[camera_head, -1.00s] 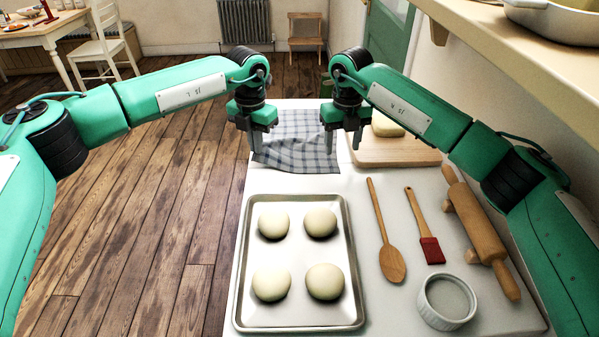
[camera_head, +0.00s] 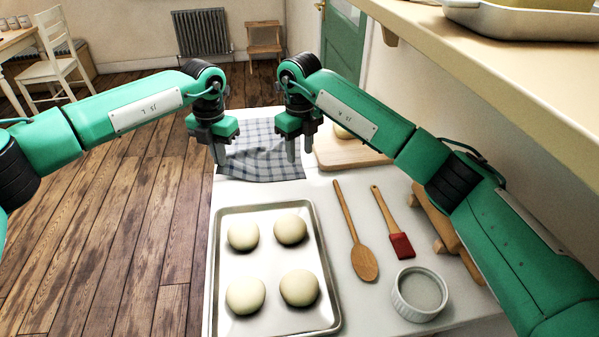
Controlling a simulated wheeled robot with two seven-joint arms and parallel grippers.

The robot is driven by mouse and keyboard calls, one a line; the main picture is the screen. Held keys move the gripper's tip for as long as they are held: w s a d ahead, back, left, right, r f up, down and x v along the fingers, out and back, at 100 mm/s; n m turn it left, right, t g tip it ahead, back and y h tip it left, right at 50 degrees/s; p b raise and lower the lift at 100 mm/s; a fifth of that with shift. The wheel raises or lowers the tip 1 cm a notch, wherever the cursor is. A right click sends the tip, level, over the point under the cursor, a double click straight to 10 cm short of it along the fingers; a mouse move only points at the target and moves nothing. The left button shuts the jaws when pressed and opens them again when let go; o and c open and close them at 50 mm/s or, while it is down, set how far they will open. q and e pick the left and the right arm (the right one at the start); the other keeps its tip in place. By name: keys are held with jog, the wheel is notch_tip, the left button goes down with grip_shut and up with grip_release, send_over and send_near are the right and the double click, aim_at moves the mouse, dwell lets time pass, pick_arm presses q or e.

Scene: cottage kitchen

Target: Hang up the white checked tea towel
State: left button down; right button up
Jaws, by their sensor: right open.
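The white and grey-blue checked tea towel (camera_head: 262,160) lies loosely on the far part of the white worktop, with its left edge at the worktop's left side. My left gripper (camera_head: 219,157) points down at the towel's left edge; I cannot tell whether it touches the cloth or how far its fingers are apart. My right gripper (camera_head: 300,151) points down at the towel's right edge, with its fingers apart and no cloth seen between them. Part of the towel's left and right sides is hidden behind the grippers.
A metal tray (camera_head: 326,288) with several dough balls stands nearer. A wooden spoon (camera_head: 364,262), red brush (camera_head: 401,245), white ramekin (camera_head: 420,296) and rolling pin (camera_head: 436,222) lie right of it. A wooden board (camera_head: 355,156) adjoins the towel. A shelf (camera_head: 480,70) overhangs at right.

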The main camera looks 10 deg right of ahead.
aim_at(300, 173)
jog(key=shift+f, duration=2.45)
jog(key=shift+c, duration=0.4)
grip_shut()
jog(key=shift+r, duration=2.55)
pick_arm(q)
jog(key=c, duration=1.6)
grip_release()
